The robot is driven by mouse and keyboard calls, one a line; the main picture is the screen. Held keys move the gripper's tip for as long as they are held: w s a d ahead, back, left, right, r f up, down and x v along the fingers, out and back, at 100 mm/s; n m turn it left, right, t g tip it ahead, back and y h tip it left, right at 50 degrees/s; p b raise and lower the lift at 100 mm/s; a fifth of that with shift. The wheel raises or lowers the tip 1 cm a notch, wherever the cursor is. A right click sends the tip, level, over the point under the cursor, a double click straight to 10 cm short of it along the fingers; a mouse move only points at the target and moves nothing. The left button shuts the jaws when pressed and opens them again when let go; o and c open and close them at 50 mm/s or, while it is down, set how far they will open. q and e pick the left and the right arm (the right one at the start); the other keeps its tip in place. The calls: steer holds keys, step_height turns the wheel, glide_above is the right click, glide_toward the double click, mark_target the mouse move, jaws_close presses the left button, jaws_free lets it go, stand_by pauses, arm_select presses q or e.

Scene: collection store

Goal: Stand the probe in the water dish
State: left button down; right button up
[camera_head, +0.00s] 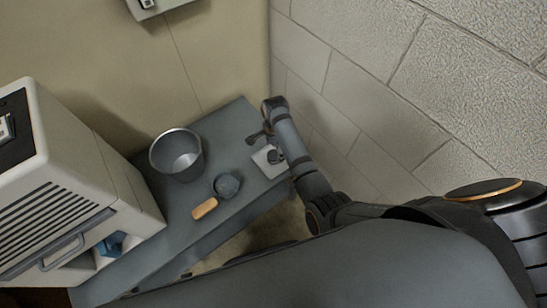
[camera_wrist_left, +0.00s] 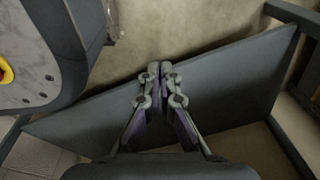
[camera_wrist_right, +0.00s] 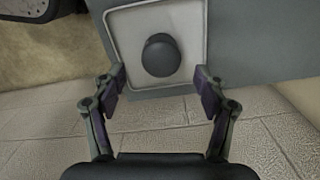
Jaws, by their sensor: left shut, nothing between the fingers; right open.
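A dark, round-topped piece, apparently the probe (camera_wrist_right: 160,52), stands on a white square pad (camera_wrist_right: 119,28); the pad also shows at the table's far right end in the head view (camera_head: 264,165). My right gripper (camera_wrist_right: 159,78) is open, its fingers apart on either side of the near edge of the pad. Nothing is between its fingertips. In the head view its fingers are partly hidden by my arm. My left gripper (camera_wrist_left: 160,70) is shut and empty.
A large white vented unit (camera_head: 70,190) stands on the left of the grey table (camera_head: 236,130). A block wall (camera_head: 390,70) is close on the right.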

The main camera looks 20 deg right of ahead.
mark_target(274, 154)
step_height(274, 154, down, 5)
steer(key=shift+a+b, duration=0.1)
steer(key=shift+b, duration=0.7)
arm_select(q)
steer(key=w, duration=0.3)
steer(key=shift+d+r, duration=0.1)
steer(key=shift+r, duration=0.2)
arm_select(e)
steer(key=c, duration=1.4)
arm_select(q)
steer(key=shift+r, duration=0.1)
arm_select(e)
steer(key=shift+r, duration=0.15)
